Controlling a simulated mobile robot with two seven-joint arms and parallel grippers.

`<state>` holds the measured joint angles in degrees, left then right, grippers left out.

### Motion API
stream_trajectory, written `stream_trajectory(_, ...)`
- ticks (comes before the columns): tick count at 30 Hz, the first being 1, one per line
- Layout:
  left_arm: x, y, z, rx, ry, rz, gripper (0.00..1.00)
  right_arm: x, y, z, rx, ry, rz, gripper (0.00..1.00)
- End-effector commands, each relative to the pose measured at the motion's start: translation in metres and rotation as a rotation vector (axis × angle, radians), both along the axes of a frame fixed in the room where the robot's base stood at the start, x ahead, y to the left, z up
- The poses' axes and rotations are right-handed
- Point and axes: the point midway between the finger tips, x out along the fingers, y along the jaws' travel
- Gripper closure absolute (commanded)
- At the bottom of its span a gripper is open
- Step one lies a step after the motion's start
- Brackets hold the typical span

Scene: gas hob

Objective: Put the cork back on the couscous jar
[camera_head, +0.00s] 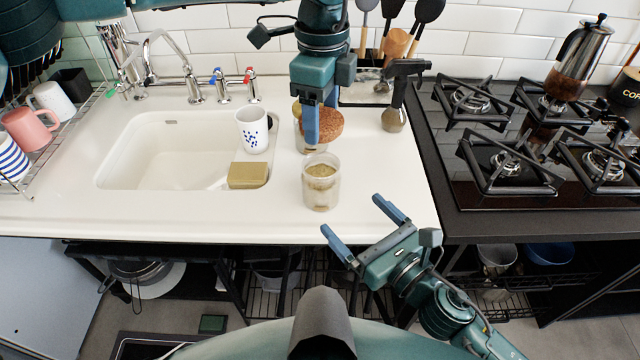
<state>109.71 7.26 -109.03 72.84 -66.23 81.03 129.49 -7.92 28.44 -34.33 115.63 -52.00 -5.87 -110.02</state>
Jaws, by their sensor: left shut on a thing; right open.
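The couscous jar (321,184) is a clear glass jar with beige grains, upright near the counter's front edge, its top uncovered. My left gripper (312,138) points down above and slightly behind the jar. It is shut on the cork (330,123), a round, brown, grainy piece, apart from the jar; a finger hides part of it. The gap between cork and jar is hard to judge. My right gripper (350,212) is open and empty, low in front of the counter edge, right of the jar.
A white cup with blue spots (252,130) and a sponge-like block (248,175) are left of the jar by the sink (150,150). Another jar (299,140) is partly hidden behind my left gripper. A dark-handled bottle (395,112) and the gas hob (500,195) are right.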

Motion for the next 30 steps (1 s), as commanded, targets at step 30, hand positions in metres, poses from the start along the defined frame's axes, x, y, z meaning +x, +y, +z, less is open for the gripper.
stream_trajectory(30,0.0,0.0,0.0,0.0,0.0,-0.002,0.58,0.098,0.07,0.0,0.002,0.002,0.0,0.07)
